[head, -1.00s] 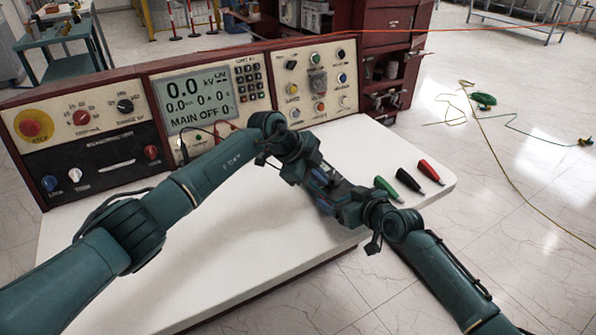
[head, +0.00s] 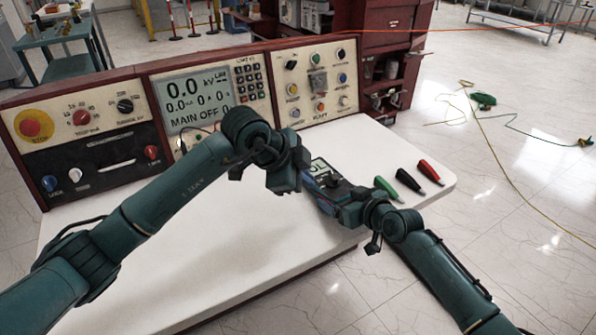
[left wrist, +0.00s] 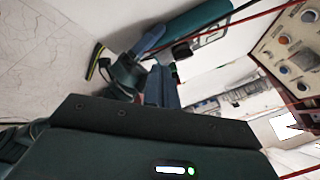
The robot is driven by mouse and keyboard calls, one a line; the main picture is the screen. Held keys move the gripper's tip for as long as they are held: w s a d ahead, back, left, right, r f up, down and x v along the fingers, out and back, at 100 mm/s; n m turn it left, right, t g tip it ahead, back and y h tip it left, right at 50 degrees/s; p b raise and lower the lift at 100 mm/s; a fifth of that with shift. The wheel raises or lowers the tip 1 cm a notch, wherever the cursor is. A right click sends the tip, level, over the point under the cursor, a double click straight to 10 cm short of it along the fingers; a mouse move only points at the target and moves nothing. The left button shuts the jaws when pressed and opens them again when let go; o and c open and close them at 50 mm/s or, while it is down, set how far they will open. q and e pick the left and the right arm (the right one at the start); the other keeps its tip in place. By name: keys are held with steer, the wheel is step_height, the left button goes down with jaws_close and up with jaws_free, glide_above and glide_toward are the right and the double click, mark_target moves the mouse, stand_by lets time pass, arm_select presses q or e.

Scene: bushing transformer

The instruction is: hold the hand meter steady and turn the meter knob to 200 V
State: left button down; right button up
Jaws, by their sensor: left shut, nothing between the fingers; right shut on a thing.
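The hand meter (head: 319,168) lies low over the right part of the white table top, and its pale screen shows dark characters. My right gripper (head: 330,192) is shut on the meter from the front right. My left gripper (head: 285,184) is shut and empty, just left of the meter and apart from it as far as I can see. I cannot make out the knob or its setting; the grippers crowd that part. The left wrist view shows my right gripper (left wrist: 135,72) and a teal body with a pale panel that looks like the meter (left wrist: 205,34).
The control console (head: 120,138) with its lit display stands along the back of the white table (head: 215,245). Green, black and red probes (head: 409,181) lie at the table's right end. The front left of the table top is clear.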

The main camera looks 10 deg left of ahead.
mark_target(334, 176)
arm_select(q)
steer(key=shift+v, duration=1.05)
steer(key=c, duration=2.1)
jaws_free()
steer(key=shift+a+r, duration=0.1)
steer(key=shift+r, duration=0.05)
steer(key=shift+o, duration=0.7)
steer(key=shift+r, duration=0.1)
steer(key=o, duration=0.5)
steer(key=w+d+m+g+y, duration=0.1)
steer(key=w+d+m+y, duration=0.1)
steer(key=d+m, duration=0.4)
steer(key=shift+w+m, duration=0.4)
steer(key=shift+w, duration=0.1)
step_height(334, 176, up, 3)
steer(key=w+d+m+y, duration=0.3)
steer(key=m+y, duration=0.2)
steer(key=m, duration=0.2)
steer(key=x, duration=1.1)
steer(key=shift+c, duration=0.4)
